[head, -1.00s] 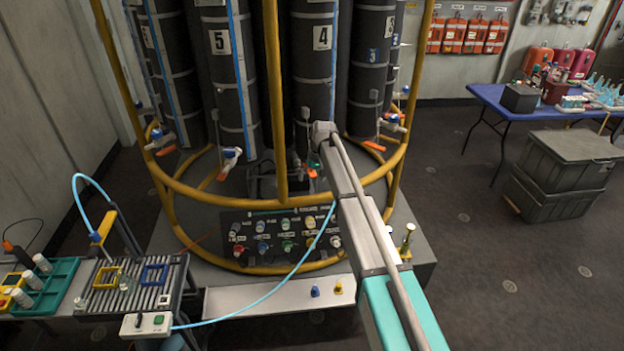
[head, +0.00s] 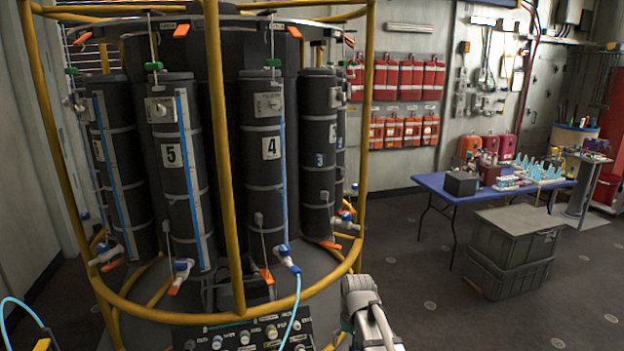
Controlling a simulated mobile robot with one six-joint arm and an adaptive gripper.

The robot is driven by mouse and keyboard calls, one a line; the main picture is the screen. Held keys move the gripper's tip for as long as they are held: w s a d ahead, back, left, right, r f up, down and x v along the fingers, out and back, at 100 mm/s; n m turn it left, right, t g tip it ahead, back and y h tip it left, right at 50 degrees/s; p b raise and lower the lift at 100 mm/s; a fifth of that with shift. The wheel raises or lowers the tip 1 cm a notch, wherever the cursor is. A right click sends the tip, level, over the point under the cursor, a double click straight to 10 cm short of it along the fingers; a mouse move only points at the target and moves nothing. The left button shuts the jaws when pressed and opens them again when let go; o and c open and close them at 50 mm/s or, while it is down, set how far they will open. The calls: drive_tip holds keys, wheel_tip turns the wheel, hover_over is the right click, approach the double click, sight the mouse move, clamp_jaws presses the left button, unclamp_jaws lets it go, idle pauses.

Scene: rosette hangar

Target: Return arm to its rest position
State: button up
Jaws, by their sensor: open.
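My arm shows only in part at the bottom centre of the head view, as a grey rounded joint and a pale link beside the rosette's yellow frame (head: 222,150). My gripper's fingers are not visible; they are out of frame or hidden behind the arm. A light-blue hose (head: 293,315) rises from the bottom edge to the blue-and-white valve (head: 287,258) at the foot of black column 4 (head: 262,150). Its end appears to meet the valve. The control panel (head: 245,333) with coloured knobs is cut off by the bottom edge.
Yellow hoops and posts surround the black columns, close to my arm's left. A blue table (head: 440,188) with bottles and boxes stands at the right. Stacked grey crates (head: 508,262) stand before it. Open floor lies between the frame and the crates.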

drive_tip(key=s+d+m, duration=0.1)
drive_tip(key=s+d, duration=0.6)
drive_tip(key=s, duration=0.4)
drive_tip(key=shift+s+h, duration=0.3)
drive_tip(key=c, duration=0.5)
drive_tip(key=shift+a, duration=0.15)
drive_tip(key=shift+c, duration=0.2)
